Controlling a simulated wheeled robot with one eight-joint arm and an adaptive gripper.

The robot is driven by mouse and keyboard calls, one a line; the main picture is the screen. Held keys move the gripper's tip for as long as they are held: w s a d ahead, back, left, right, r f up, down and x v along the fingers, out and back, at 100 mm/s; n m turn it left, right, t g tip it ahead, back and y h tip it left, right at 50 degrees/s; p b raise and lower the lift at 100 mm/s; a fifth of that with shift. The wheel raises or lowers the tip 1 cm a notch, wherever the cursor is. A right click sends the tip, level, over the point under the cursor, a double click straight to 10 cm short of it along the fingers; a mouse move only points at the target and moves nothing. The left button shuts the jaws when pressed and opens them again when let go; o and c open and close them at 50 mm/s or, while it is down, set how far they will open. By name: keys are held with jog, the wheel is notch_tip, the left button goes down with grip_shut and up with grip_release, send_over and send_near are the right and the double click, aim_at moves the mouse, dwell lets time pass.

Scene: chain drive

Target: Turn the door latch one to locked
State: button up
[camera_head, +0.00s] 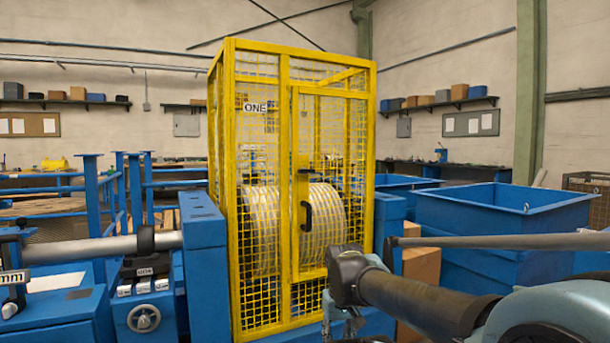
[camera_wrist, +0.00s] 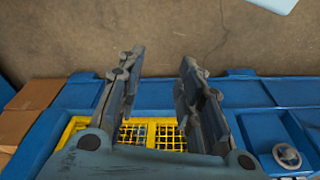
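A yellow mesh cage (camera_head: 232,180) stands in the middle of the head view, with a sign reading ONE (camera_head: 255,107) on its front. Its framed door (camera_head: 294,140) looks closed. A black handle (camera_head: 307,216) is on the door's left side. A small dark fitting above it, apparently the latch (camera_head: 304,171), is too small to read as locked or unlocked. My gripper (camera_head: 345,328) hangs low in front of the cage, below and right of the handle, apart from both. In the wrist view my gripper (camera_wrist: 161,56) has its fingers spread, with nothing between them.
Blue machine housing (camera_head: 205,250) flanks the cage at left. A large blue bin (camera_head: 475,225) and a cardboard box (camera_head: 421,266) are at right. A grey shaft (camera_head: 80,248) and handwheel (camera_head: 143,318) are at left. Bare floor (camera_wrist: 150,25) shows in the wrist view.

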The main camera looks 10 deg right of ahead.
jog(key=shift+o, duration=0.8)
jog(key=o, duration=0.5)
jog(key=shift+s+r, duration=0.15)
jog(key=shift+r, duration=0.15)
jog(key=o, duration=0.5)
jog(key=w+a+r+m+t+y, duration=0.1)
jog(key=w+a+r+m, duration=0.1)
jog(key=w+r, duration=0.1)
jog(key=w+a+r+m+t+y, duration=0.1)
jog(key=w+a+r+m, duration=0.1)
jog(key=w+r, duration=0.1)
jog(key=w+a+r+m+y, duration=0.2)
jog(key=w+r, duration=0.1)
jog(key=w, duration=0.1)
jog(key=shift+w+a+m+t, duration=0.1)
jog(key=shift+w+m+t, duration=0.15)
jog(key=shift+m+t, duration=0.15)
jog(key=shift+o, duration=0.2)
jog(key=w+a+r+m+t+y, duration=0.1)
jog(key=w+r+m+t+y, duration=0.25)
jog(key=w+r+m, duration=0.75)
jog(key=w+d+r+m+t, duration=0.3)
jog(key=w+r+m+t, duration=0.1)
jog(key=w+r, duration=0.6)
jog(key=m+t+h, duration=0.2)
jog(key=m+t, duration=0.3)
jog(key=m, duration=0.6)
send_near(308, 171)
jog(key=x, duration=1.1)
jog(key=shift+w, duration=0.2)
